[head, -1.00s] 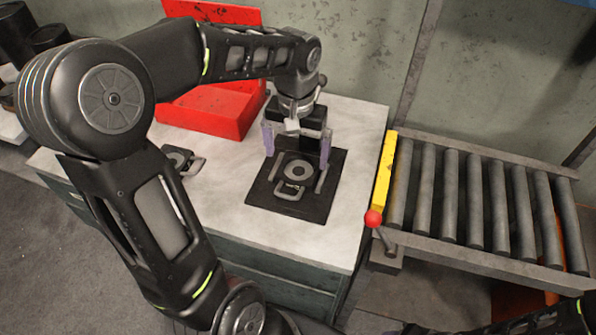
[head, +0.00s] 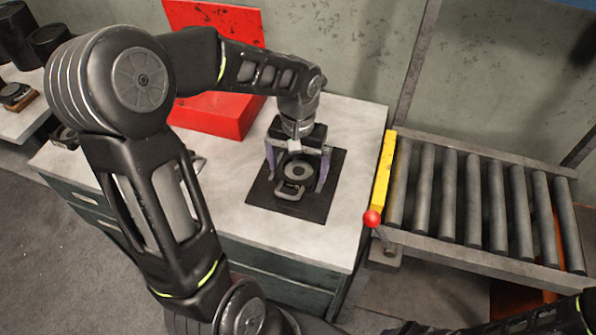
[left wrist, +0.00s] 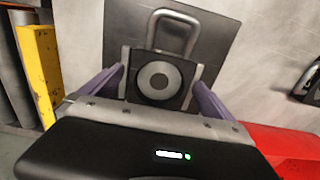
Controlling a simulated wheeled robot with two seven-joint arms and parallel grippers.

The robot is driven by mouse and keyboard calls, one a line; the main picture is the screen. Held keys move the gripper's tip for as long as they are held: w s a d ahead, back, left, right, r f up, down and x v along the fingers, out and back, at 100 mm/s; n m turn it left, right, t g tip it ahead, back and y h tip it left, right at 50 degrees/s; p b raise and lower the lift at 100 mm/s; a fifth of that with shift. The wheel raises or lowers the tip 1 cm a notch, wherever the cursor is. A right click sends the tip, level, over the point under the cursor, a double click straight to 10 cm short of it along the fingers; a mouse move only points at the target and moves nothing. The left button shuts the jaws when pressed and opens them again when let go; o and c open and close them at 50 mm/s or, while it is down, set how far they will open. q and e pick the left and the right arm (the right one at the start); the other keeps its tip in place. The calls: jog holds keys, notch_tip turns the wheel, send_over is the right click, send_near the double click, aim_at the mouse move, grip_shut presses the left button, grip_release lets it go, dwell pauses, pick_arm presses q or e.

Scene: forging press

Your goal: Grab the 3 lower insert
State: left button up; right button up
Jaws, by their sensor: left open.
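The lower insert (head: 291,193) is a dark plate with a pale ring and a metal loop handle, lying on a black mat (head: 318,205) on the workbench. It also shows in the left wrist view (left wrist: 172,97), its handle pointing away from the gripper. My left gripper (head: 297,178) is open, its purple fingers spread on both sides of the insert. In the left wrist view the fingers (left wrist: 157,90) flank the insert's near part. I cannot tell whether they touch it. My right gripper is not in view.
A red bin (head: 215,117) stands at the back left of the workbench (head: 240,222). A roller conveyor (head: 470,205) with a yellow end bar (head: 384,170) and a red-knobbed lever (head: 372,218) adjoins on the right. Another handled part (left wrist: 308,80) lies beside the mat.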

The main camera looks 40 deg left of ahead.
aim_at(298, 172)
pick_arm(q)
jog(key=c, duration=1.9)
jog(key=shift+w+r, duration=0.1)
jog(key=shift+c, duration=0.5)
jog(key=shift+r, duration=0.1)
notch_tip(298, 172, up, 10)
jog(key=shift+b, duration=0.35)
